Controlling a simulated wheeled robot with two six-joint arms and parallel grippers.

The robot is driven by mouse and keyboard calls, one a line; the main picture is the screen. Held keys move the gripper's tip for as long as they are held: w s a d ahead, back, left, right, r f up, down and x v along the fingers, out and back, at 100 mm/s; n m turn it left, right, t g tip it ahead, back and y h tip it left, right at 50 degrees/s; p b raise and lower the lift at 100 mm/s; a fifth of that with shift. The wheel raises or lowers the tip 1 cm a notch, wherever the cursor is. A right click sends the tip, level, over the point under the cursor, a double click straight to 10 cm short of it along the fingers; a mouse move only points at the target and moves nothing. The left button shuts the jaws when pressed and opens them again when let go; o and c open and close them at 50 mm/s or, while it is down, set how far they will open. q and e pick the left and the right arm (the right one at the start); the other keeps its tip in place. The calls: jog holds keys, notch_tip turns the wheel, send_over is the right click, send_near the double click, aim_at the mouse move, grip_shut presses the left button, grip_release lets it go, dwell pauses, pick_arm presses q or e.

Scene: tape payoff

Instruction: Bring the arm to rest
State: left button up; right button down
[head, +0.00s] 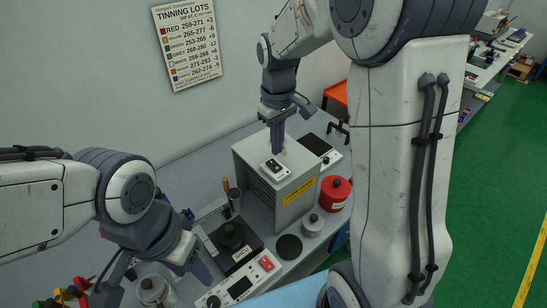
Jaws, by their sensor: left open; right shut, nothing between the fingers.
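My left arm (50,205) comes in from the left, and my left gripper (203,272) points down at the lower left, beside a white unit with a red switch. It is open, and I see nothing held in it. My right arm (405,170) rises large in the foreground and bends over at the top. My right gripper (278,147) is shut and empty. It points down over the top of a grey box (255,185) with a yellow label. I cannot tell whether its tips touch the box.
The white switch unit (240,285), a red canister (335,193), a small metal pot (313,225) and a lidded pot (153,290) crowd the bench. A lot chart (186,42) hangs behind. Green floor is clear at right.

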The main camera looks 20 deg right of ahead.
jog(key=shift+r+p, duration=0.6)
jog(key=shift+r, duration=0.35)
jog(key=shift+s+a+f, duration=0.1)
jog(key=shift+s+a, duration=0.1)
jog(key=shift+a, duration=0.15)
jog(key=s+a+f+n+b, duration=0.1)
jog(key=s+a+f+b, duration=0.1)
jog(key=s+a, duration=0.2)
jog(key=s+a+f+n+b, duration=0.1)
jog(key=s+a, duration=0.4)
jog(key=s, duration=0.6)
jog(key=s+a+f+n+y+b, duration=0.1)
jog(key=s+a+f+b, duration=0.3)
jog(key=s, duration=0.4)
jog(key=shift+s+a, duration=0.2)
